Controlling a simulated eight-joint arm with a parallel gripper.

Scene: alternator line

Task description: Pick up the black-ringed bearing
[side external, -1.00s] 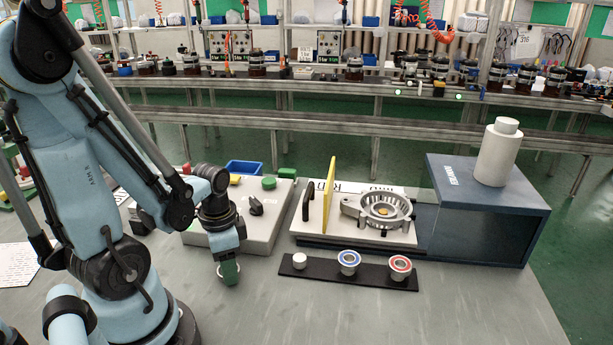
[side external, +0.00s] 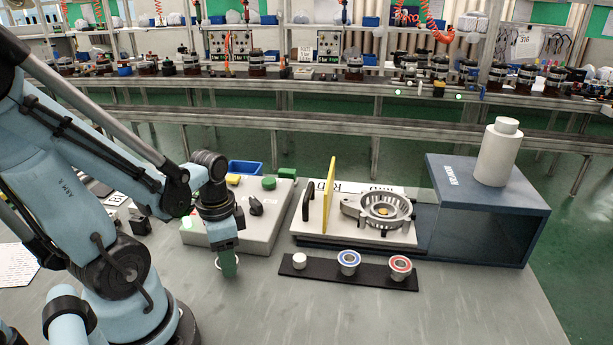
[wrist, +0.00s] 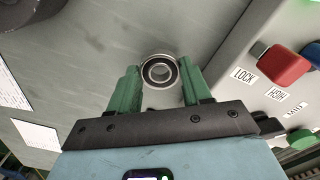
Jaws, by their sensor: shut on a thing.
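The black-ringed bearing (wrist: 160,72) shows in the wrist view as a metal ring with a black band and an open centre. It is between the tips of the two green fingers of my gripper (wrist: 161,84), which are shut on it. In the side external view my gripper (side external: 228,265) points down over the grey table, left of the black rack. There the bearing is mostly hidden by the fingers, with only a pale edge showing. I cannot tell how far it is from the table top.
A black rack (side external: 325,273) holds a blue-ringed bearing (side external: 348,260), a red-ringed bearing (side external: 400,266) and a small white piece (side external: 299,260). Behind stand a control box (side external: 262,235), a fixture with a yellow plate (side external: 329,195) and a dark blue press (side external: 490,215). The front table is clear.

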